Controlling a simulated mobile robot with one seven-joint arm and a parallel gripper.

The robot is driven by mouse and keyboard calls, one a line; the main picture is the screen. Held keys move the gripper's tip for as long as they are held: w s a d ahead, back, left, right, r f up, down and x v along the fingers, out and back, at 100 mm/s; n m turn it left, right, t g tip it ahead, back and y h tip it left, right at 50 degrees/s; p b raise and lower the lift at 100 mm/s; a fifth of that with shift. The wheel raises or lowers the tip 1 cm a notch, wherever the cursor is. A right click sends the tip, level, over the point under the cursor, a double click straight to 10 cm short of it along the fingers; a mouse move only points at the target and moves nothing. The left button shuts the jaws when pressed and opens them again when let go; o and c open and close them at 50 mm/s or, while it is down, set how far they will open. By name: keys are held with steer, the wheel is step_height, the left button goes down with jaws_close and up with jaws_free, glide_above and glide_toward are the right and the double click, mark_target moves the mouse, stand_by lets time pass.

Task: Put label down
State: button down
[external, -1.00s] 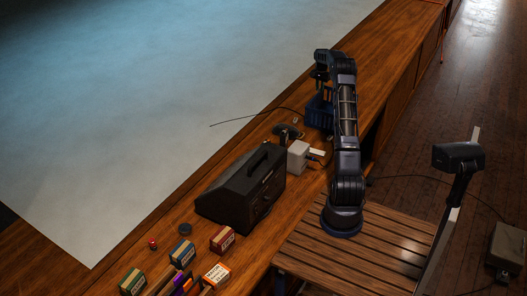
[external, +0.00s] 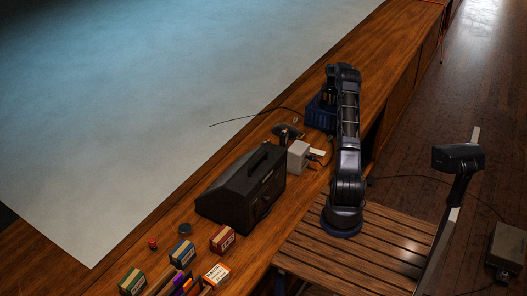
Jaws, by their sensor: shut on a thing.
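My gripper (external: 328,97) is at the far end of my arm, low over the blue crate (external: 318,117) on the wooden desk. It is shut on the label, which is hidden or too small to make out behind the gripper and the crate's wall. The fingertips are not clear, and I cannot tell whether the label touches anything.
A grey box (external: 298,156) with a small white piece (external: 317,152) beside it stands nearer on the desk. A black case (external: 240,190) is further left. Several small boxes, one of them red (external: 222,239), stand at the front. A cable (external: 240,118) runs across the desk edge.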

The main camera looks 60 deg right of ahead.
step_height(320, 180, down, 9)
steer(key=shift+r, duration=0.1)
stand_by(0.4)
steer(key=c, duration=1.3)
jaws_free()
step_height(320, 180, up, 12)
